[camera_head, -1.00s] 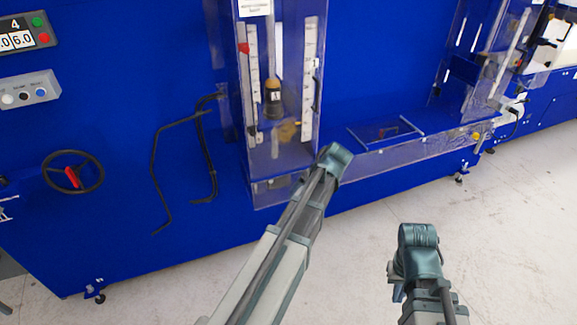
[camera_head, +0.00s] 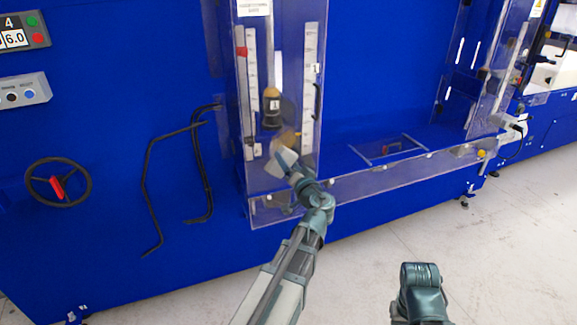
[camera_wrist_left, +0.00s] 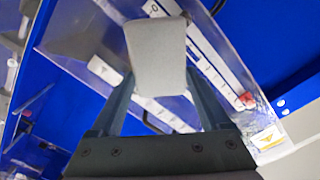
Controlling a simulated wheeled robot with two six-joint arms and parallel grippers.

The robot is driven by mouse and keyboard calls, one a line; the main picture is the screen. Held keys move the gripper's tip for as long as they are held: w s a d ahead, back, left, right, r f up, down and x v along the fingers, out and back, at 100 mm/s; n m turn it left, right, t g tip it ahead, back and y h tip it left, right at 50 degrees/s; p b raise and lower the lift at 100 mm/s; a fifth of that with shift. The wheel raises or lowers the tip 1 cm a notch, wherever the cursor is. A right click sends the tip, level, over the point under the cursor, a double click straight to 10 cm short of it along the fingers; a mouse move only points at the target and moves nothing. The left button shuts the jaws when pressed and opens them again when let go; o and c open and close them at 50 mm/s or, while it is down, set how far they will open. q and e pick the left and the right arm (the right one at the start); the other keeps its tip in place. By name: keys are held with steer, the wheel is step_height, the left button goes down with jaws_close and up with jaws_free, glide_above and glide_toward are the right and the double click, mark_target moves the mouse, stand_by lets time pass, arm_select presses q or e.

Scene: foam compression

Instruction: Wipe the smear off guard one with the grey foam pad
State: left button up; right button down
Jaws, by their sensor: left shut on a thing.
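My left gripper (camera_head: 296,170) is shut on the grey foam pad (camera_head: 281,161) in front of the lower part of a tall clear guard (camera_head: 312,105). In the left wrist view the pad (camera_wrist_left: 157,55) stands out beyond the two dark fingers (camera_wrist_left: 160,92). A yellow-brown patch (camera_head: 291,139), which looks like the smear, shows on the guard just above the pad. I cannot tell whether the pad touches the guard. A plunger with a black, numbered body (camera_head: 271,108) stands behind the clear panel.
The guard has a dark handle (camera_head: 317,101) on its right side. A lower clear panel (camera_head: 400,172) runs to the right. Black bent rods (camera_head: 150,190) and a handwheel (camera_head: 56,182) are on the blue machine front (camera_head: 115,110). The pale floor (camera_head: 490,240) is clear.

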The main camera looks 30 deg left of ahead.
arm_select(q)
steer(key=shift+w+a, duration=0.1)
steer(key=shift+a, duration=0.05)
steer(key=shift+x, duration=2.8)
steer(key=shift+x, duration=0.95)
steer(key=shift+w+d, duration=1.25)
steer(key=shift+w+d, duration=0.5)
steer(key=shift+w, duration=0.2)
steer(key=shift+w+d, duration=0.55)
steer(key=shift+w, duration=0.2)
steer(key=shift+w, duration=0.1)
